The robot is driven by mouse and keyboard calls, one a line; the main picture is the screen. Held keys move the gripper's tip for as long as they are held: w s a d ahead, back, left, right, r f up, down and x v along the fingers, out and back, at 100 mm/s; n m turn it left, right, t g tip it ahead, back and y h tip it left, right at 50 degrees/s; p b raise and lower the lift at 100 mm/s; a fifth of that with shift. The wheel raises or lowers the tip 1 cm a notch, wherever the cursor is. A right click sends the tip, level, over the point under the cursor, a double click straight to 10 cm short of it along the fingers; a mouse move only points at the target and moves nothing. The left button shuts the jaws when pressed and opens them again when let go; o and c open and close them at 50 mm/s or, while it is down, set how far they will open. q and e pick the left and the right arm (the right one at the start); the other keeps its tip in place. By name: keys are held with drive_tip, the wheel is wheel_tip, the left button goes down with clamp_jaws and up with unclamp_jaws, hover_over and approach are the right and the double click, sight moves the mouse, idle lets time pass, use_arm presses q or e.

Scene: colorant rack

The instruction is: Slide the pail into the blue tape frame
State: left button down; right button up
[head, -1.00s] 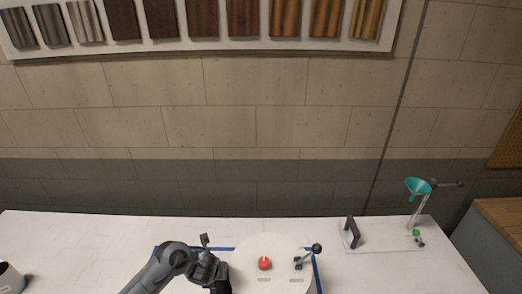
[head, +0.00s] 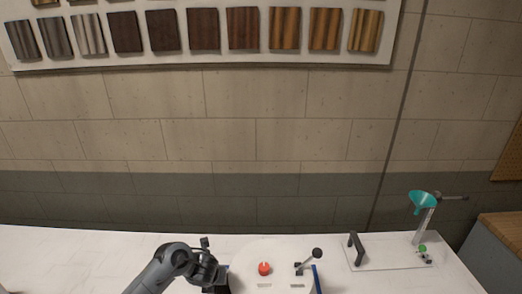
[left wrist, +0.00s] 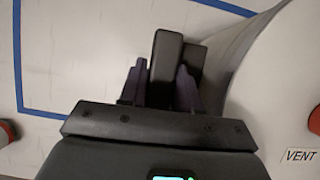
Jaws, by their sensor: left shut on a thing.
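The pail (head: 245,262) is white and round, seen from above, with a red knob (head: 264,269) and a black-ended lever (head: 316,254) on top. It stands on the white table near the back edge. My left gripper (left wrist: 160,85) is shut on a black upright handle (left wrist: 166,58) beside the pail's curved side. In the head view my left gripper (head: 222,280) is at the pail's left side. Much of the frame is hidden or out of view.
At the right a clear plate holds a black handle (head: 356,248), a stand with a teal funnel (head: 422,202) and a small green part (head: 422,248). The table left of my arm is clear. A wall with a sample board (head: 225,65) rises behind.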

use_arm(q)
drive_tip(key=c, duration=0.7)
unclamp_jaws()
